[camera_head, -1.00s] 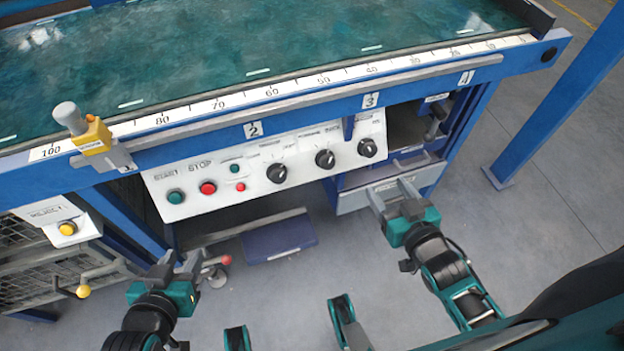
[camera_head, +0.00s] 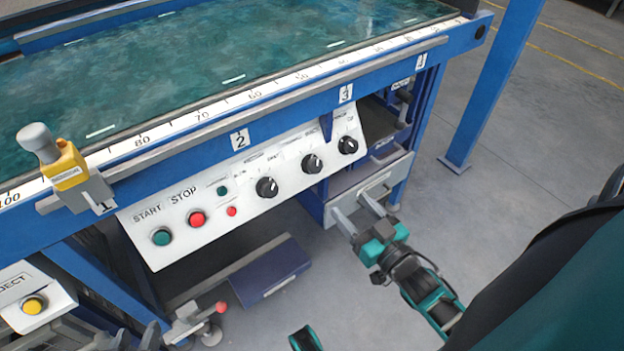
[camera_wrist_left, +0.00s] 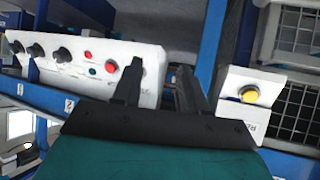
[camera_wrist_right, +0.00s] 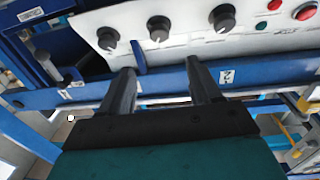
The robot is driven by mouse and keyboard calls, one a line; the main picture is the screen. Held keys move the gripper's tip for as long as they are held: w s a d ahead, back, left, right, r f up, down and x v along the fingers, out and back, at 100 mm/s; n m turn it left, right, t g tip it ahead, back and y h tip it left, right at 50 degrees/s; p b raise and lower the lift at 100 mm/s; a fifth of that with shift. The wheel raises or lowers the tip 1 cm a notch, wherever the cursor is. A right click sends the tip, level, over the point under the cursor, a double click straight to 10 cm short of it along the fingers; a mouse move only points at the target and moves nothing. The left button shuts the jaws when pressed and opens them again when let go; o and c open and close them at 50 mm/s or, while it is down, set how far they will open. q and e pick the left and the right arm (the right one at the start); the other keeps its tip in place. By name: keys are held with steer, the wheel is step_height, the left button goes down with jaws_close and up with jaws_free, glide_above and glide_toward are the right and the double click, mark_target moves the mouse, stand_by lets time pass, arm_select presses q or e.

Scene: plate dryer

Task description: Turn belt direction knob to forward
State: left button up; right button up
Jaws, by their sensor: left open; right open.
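The white control panel (camera_head: 330,138) carries three black knobs: a left knob (camera_head: 267,187), a middle knob (camera_head: 313,163) and a right knob (camera_head: 348,144). Their labels are too small to read, so I cannot tell which is the belt direction knob. All three show in the right wrist view, the middle one (camera_wrist_right: 159,28) beyond my fingers. My right gripper (camera_head: 352,206) is open and empty, below the right end of the panel. My left gripper (camera_head: 138,337) is open at the bottom edge of the head view; its fingers also show in the left wrist view (camera_wrist_left: 156,73).
A green START button (camera_head: 161,237) and red STOP button (camera_head: 197,218) sit on the panel's left. A yellow eject button (camera_head: 33,305) is at the lower left. The conveyor's blue rail (camera_head: 300,108) runs above the panel. A blue post (camera_head: 490,90) stands right.

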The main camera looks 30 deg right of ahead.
mark_target(316, 167)
steer(key=w+b, duration=0.3)
steer(key=w, duration=0.9)
steer(key=shift+w, duration=0.4)
arm_select(q)
steer(key=shift+w+d+f, duration=0.2)
steer(key=shift+d+f, duration=0.4)
steer(key=shift+f, duration=0.05)
arm_select(e)
steer(key=c, duration=1)
arm_select(q)
steer(key=shift+a+f, duration=0.1)
steer(key=shift+f, duration=0.1)
